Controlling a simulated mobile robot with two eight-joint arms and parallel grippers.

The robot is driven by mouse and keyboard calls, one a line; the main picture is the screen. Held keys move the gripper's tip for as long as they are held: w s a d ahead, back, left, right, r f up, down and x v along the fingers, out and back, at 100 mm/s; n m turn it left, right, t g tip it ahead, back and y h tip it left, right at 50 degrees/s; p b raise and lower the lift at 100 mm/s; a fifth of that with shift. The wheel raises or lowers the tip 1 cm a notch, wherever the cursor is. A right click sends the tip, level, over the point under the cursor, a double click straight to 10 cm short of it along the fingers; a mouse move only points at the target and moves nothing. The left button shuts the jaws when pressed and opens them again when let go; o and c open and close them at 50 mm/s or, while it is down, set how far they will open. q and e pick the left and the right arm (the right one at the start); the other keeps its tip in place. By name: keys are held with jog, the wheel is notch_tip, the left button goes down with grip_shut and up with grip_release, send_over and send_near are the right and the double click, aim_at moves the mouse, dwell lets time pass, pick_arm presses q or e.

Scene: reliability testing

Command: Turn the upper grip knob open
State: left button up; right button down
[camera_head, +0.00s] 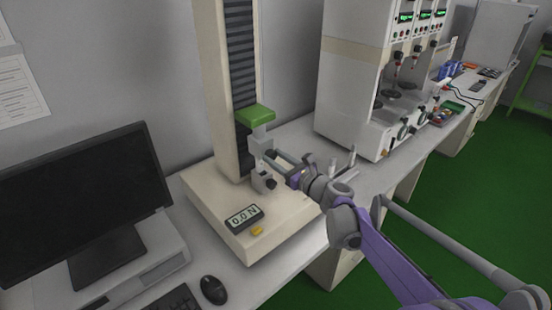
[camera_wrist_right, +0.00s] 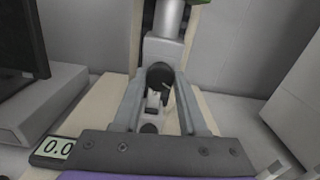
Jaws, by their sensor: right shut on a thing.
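The tensile tester (camera_head: 227,90) has a green crosshead (camera_head: 255,115) with a grey upper grip (camera_head: 260,141) hanging under it. A lower grip (camera_head: 263,182) stands on the base below. My right gripper (camera_head: 272,159) reaches in from the right at the upper grip's height. In the right wrist view, its two fingers (camera_wrist_right: 160,78) are shut on the dark round upper grip knob (camera_wrist_right: 160,72), one on each side. The fingers hide the knob in the head view. My left gripper is in neither view.
A display reading 0.0 N (camera_head: 244,215) and a yellow item (camera_head: 257,231) are at the tester base's front. A monitor (camera_head: 85,205), keyboard (camera_head: 170,300) and mouse (camera_head: 213,290) are at the left. A white instrument cabinet (camera_head: 350,85) stands behind on the right.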

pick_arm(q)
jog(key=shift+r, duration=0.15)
pick_arm(e)
jog(key=shift+n, duration=0.3)
jog(key=n+p, duration=0.2)
jog(key=n, duration=0.3)
jog(key=shift+n, duration=0.4)
jog(key=n+p, duration=0.2)
jog(key=n, duration=0.4)
jog(key=n+p, duration=0.2)
jog(key=n, duration=0.3)
jog(key=shift+n, duration=0.4)
pick_arm(q)
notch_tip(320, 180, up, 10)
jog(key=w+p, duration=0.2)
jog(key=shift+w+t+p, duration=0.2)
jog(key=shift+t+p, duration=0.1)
jog(key=shift+p, duration=0.05)
pick_arm(e)
jog(key=n, duration=0.5)
jog(key=shift+f+n, duration=0.1)
jog(key=shift+n, duration=0.3)
jog(key=shift+c, duration=2.2)
grip_release()
